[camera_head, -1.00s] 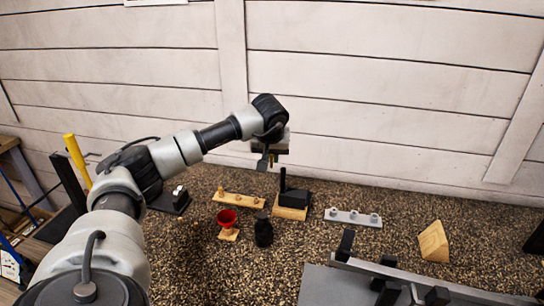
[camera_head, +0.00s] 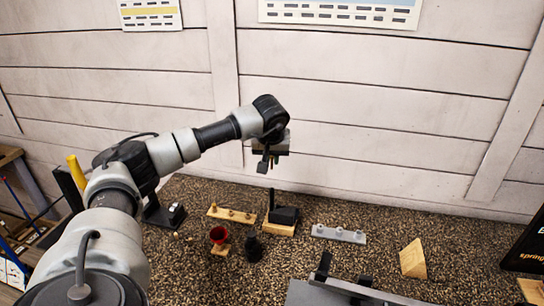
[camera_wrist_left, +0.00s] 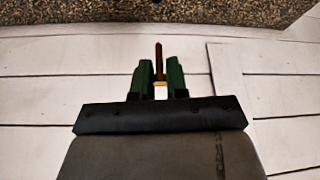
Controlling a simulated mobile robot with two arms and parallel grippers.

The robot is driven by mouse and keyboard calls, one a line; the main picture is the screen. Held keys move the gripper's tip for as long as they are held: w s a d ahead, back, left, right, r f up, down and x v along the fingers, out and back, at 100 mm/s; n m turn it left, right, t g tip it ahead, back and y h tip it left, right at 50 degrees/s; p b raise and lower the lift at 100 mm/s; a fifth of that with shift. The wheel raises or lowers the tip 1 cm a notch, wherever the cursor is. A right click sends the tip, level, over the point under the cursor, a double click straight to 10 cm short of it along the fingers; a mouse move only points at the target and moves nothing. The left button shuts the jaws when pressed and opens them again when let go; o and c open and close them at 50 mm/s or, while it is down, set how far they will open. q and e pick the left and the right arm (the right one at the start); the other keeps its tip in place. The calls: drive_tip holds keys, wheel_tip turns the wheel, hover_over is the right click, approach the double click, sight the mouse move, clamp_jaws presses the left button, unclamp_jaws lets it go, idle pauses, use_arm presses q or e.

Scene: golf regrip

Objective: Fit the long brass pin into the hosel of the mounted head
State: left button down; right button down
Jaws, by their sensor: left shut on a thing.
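My left gripper (camera_head: 264,163) is in the air in front of the wall, above the mounted head in the head view. In the left wrist view its green fingers (camera_wrist_left: 158,82) are shut on the brass pin (camera_wrist_left: 158,58), which sticks out past the fingertips. In the head view the pin is too small to make out clearly. The mounted head (camera_head: 286,214) is black and sits on a wooden block. Its dark upright hosel (camera_head: 271,199) stands at its left side, below the gripper and apart from it. My right gripper is not in view.
A wooden strip with pegs (camera_head: 232,214) lies left of the mounted head, and a grey strip with round fittings (camera_head: 338,234) lies right. A red cup (camera_head: 218,235) and a black bottle (camera_head: 253,247) stand in front. A wooden wedge (camera_head: 412,260) is farther right.

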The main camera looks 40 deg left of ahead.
use_arm(q)
drive_tip(key=shift+f+b, duration=1.65)
drive_tip(key=shift+f, duration=1.3)
drive_tip(key=shift+p, duration=0.3)
drive_tip(key=shift+f+b, duration=0.9)
drive_tip(key=shift+f, duration=0.55)
drive_tip(key=c, duration=1.1)
unclamp_jaws()
drive_tip(key=shift+o, duration=0.2)
drive_tip(key=b+v, duration=0.2)
drive_tip(key=v, duration=0.9)
